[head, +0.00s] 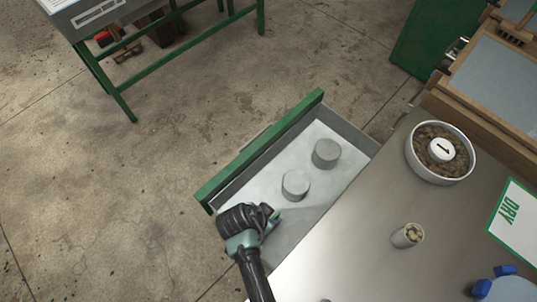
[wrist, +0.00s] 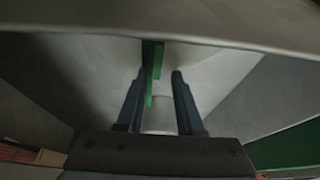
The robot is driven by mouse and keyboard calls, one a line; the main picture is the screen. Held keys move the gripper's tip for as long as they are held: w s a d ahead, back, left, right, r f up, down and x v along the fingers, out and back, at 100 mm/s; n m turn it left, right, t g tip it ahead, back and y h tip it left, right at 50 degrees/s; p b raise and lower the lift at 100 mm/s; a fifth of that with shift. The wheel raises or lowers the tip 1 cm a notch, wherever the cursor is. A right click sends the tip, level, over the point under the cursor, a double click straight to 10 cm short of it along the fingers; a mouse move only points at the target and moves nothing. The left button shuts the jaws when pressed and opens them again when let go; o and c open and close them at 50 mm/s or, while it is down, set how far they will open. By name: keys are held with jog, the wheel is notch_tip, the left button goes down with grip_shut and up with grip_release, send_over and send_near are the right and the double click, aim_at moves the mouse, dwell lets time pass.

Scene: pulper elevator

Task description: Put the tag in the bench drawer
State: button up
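The bench drawer (head: 238,168) is pulled out, with a green front and a pale floor. My gripper (head: 270,222) is at the drawer's near left part, pointing into it. In the wrist view, my gripper's fingers (wrist: 158,100) stand apart. A thin green piece (wrist: 152,75) shows between them, close to the left finger, with a gap to the right one. It may be the tag seen edge-on; I cannot tell whether it touches the finger or the drawer. A white round disc marked 1 (head: 441,149) lies in the bowl on the bench.
Two grey cylinders (head: 326,153) (head: 295,184) stand in the drawer. The steel bench top (head: 350,240) holds the bowl of beans (head: 414,160), a small cup (head: 408,236), a DRY sign (head: 508,218) and blue-topped things (head: 483,288). The floor left of the drawer is clear.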

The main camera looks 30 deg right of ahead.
jog(key=p+v, duration=0.2)
jog(key=v, duration=1)
jog(key=w+a+r+n+t+y, duration=0.15)
jog(key=w+r+n+t, duration=0.45)
jog(key=w+r, duration=1.25)
notch_tip(320, 180, up, 18)
jog(key=w+a+n+t, duration=0.1)
jog(key=w+a+t, duration=0.1)
jog(key=t, duration=0.6)
jog(key=s+a+r+n+t+y, duration=0.1)
jog(key=s+r+t, duration=0.3)
jog(key=r, duration=0.7)
jog(key=s+a+r+n+t+y, duration=0.1)
jog(key=s+r+n+t, duration=0.2)
jog(key=r, duration=0.7)
jog(key=s+a+r+n+t+y, duration=0.1)
jog(key=s+r+n+t, duration=0.2)
jog(key=s+r, duration=0.4)
notch_tip(320, 180, up, 5)
jog(key=shift+f+t, duration=0.15)
jog(key=shift+t, duration=0.75)
